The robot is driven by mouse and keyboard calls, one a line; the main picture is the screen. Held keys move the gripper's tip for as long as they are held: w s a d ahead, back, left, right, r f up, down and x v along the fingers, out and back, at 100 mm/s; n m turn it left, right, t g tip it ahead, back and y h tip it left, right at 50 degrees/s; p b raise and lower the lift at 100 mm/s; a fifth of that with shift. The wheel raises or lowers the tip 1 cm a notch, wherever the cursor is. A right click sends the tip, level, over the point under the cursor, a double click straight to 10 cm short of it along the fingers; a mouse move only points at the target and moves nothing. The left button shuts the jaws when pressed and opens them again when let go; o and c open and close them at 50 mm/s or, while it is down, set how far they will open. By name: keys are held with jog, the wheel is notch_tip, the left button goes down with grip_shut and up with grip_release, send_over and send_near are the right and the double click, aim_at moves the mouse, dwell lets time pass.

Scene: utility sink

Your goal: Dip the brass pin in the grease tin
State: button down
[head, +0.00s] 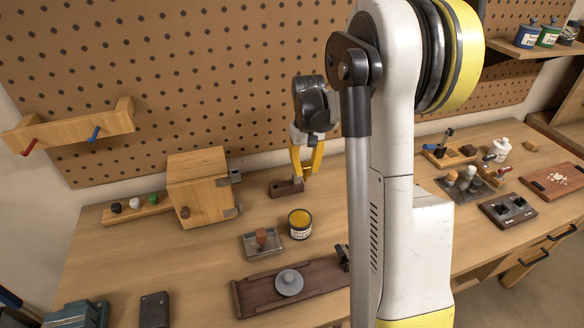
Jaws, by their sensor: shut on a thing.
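My gripper (304,174), with yellow fingers, points down above the back of the bench, by a small dark brown block (285,189). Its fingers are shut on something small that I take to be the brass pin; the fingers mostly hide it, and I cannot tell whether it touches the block. The grease tin (300,232) is a dark, open round tin with a pale label and yellow grease inside. It stands upright on the bench, in front of my gripper and apart from it.
A metal tray (250,249) with a reddish-brown piece stands left of the tin. A dark wooden board (258,298) with a grey round knob lies in front. A wooden box (196,200) stands at the left. Open bench lies between the box and the tin.

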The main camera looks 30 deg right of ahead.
jog(key=s+a+r+g+h+p, duration=0.1)
jog(key=s+a+r+h+p, duration=0.1)
jog(key=s+a+h+p, duration=0.45)
jog(key=shift+s+a+f+y+b, duration=0.15)
jog(key=shift+a+f+y+b, duration=0.25)
jog(key=shift+f+b, duration=0.6)
jog(key=shift+s+a+f+y+b, duration=0.15)
jog(key=shift+a+f+y+b, duration=0.3)
jog(key=shift+f+b, duration=0.5)
jog(key=shift+s+a+f+y+b, duration=0.2)
jog(key=shift+f+y+b, duration=0.3)
jog(key=shift+f+b, duration=0.5)
jog(key=shift+f+b, duration=0.55)
jog(key=shift+f, duration=0.05)
jog(key=shift+r, duration=0.1)
notch_tip(320, 180, up, 7)
jog(key=p, duration=0.4)
jog(key=shift+p, duration=0.4)
